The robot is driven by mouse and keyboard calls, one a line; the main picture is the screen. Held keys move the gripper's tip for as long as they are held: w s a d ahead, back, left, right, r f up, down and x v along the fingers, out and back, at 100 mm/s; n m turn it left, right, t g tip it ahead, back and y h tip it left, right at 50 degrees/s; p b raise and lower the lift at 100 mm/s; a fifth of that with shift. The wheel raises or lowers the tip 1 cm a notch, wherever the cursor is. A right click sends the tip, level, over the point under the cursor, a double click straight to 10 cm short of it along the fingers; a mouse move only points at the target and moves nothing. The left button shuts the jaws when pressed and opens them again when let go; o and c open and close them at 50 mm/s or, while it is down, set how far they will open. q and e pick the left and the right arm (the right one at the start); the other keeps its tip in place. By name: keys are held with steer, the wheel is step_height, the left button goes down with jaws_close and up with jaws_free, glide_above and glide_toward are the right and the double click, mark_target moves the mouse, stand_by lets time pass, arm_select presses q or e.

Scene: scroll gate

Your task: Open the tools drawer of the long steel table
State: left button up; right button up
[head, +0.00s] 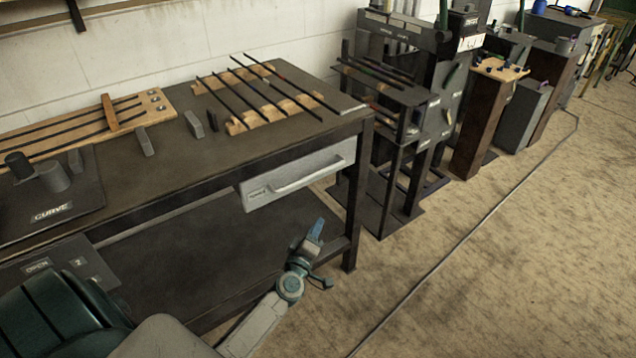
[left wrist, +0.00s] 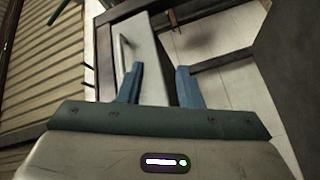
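The long steel table (head: 190,185) runs along the wall with a dark top. A light grey drawer (head: 262,203) with a pale bar handle (head: 310,175) and a small label hangs under its right end. Whether the drawer is fully shut is hard to tell. My left gripper (head: 317,229) is below and in front of the drawer, apart from the handle. In the left wrist view its two blue fingers stand apart with nothing gripped between them (left wrist: 159,72). The drawer front (left wrist: 150,55) and its handle (left wrist: 124,52) lie beyond the fingers. My right gripper is not in view.
Dark rods lie on a wooden rack (head: 270,112) on the tabletop, with a wooden board (head: 85,130) to the left. A table leg (head: 356,205) stands right of my gripper. A dark stand (head: 400,170) is beyond it. The floor (head: 460,290) at right is clear.

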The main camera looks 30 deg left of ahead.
mark_target(316, 173)
arm_select(q)
step_height(316, 173, up, 7)
steer(key=w+a+n+y, duration=0.1)
steer(key=a+n+y, duration=0.15)
steer(key=n, duration=0.25)
steer(key=shift+y, duration=0.45)
steer(key=x, duration=0.3)
steer(key=b+x, duration=0.1)
steer(key=x, duration=0.3)
steer(key=r+x, duration=0.1)
steer(key=x, duration=0.3)
steer(key=shift+w+d+b, duration=0.1)
steer(key=shift+b, duration=0.25)
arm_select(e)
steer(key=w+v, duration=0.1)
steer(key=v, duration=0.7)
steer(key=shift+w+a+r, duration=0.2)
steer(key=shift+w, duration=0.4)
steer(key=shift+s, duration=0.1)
arm_select(q)
jaws_close()
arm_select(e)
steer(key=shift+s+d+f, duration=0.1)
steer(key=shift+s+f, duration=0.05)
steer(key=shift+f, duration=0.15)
